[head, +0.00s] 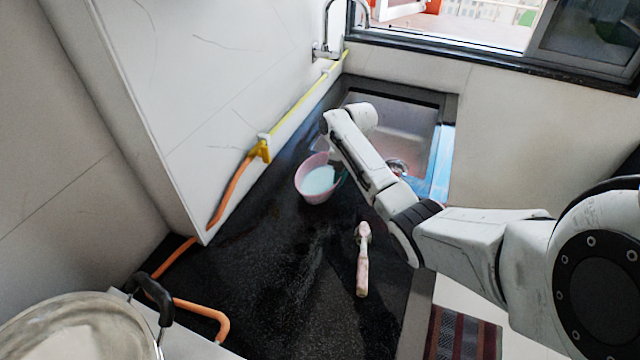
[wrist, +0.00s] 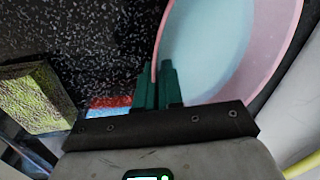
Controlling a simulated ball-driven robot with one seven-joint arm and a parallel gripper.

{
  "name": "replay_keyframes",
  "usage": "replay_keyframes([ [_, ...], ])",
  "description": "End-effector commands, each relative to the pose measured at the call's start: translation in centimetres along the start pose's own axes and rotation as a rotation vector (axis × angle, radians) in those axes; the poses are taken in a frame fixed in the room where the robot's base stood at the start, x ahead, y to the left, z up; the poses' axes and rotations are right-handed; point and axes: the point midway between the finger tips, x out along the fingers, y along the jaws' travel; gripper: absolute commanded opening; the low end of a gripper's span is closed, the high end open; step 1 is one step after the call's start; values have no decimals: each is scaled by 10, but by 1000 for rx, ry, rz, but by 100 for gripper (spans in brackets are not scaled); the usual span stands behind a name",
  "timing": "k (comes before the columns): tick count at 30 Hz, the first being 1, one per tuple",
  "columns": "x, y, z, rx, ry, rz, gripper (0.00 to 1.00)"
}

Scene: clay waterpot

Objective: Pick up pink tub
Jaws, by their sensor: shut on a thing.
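The pink tub (head: 314,190), with a pale blue inside, is on the black counter beside the sink, just left of my arm's end. In the wrist view the tub (wrist: 286,60) fills the upper right. My gripper (wrist: 157,80) has its green fingers closed on the tub's near-left rim, one finger on each side of the wall. In the head view my gripper (head: 342,178) shows only as a bit of green at the tub's right side; the arm hides the rest. I cannot tell whether the tub is clear of the counter.
A brush (head: 362,262) lies on the black counter (head: 290,290) in front of the tub. An orange and yellow hose (head: 235,180) runs along the left wall. The sink (head: 415,125) is behind my arm. A sponge-like block (wrist: 35,98) shows at the wrist view's left.

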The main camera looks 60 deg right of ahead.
Motion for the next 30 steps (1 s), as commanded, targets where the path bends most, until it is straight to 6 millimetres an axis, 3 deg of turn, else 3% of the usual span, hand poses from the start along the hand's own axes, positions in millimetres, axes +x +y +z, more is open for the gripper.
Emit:
replay_keyframes([
  [14,-2,0,0,0,1,-1,0],
  [19,-12,-3,0,-1,3,-2,0],
  [23,-34,-6,0,-2,4,-4,0],
  [30,-95,31,10,1,5,-3,0],
])
